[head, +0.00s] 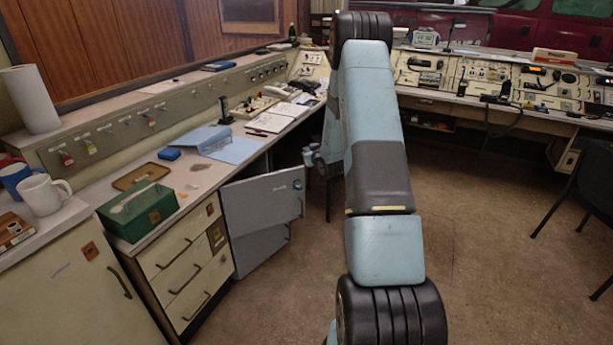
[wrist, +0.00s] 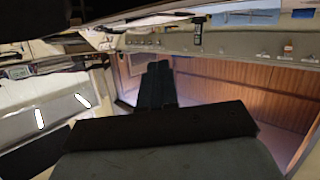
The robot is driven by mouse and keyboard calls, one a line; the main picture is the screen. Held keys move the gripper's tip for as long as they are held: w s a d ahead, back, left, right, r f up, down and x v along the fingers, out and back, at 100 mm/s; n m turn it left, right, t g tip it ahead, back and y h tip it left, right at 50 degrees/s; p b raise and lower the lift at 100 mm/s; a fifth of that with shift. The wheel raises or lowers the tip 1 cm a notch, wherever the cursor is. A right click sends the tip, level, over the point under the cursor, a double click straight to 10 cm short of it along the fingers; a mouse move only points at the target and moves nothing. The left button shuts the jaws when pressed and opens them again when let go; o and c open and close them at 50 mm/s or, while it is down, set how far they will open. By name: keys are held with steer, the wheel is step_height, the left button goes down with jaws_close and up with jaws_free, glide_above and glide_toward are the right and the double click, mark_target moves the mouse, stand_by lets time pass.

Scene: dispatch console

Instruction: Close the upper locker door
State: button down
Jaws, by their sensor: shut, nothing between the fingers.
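The upper locker door (head: 263,205) is a grey-blue panel below the counter, just right of the cream drawers. It stands swung out from the counter front, with its free edge to the right. A similar lower grey panel (head: 258,250) shows beneath it. My gripper (wrist: 155,84) is shut and empty in the wrist view, its dark fingers together. In the head view my arm reaches forward past the right of the door, and its end is mostly hidden behind my own links. I cannot tell the exact gap between gripper and door.
Cream drawers (head: 182,270) stand left of the door. The counter holds a green box (head: 138,212), a blue folder (head: 228,146) and a white mug (head: 45,196). The floor (head: 480,240) right of my arm is clear up to a dark chair (head: 590,190).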

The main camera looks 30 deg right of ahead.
step_height(320, 180, down, 9)
steer(key=s+d+t, duration=0.1)
steer(key=d, duration=0.1)
steer(key=t, duration=0.2)
glide_toward(303, 171)
steer(key=shift+m+y, duration=0.4)
steer(key=w, duration=0.7)
steer(key=shift+d, duration=0.15)
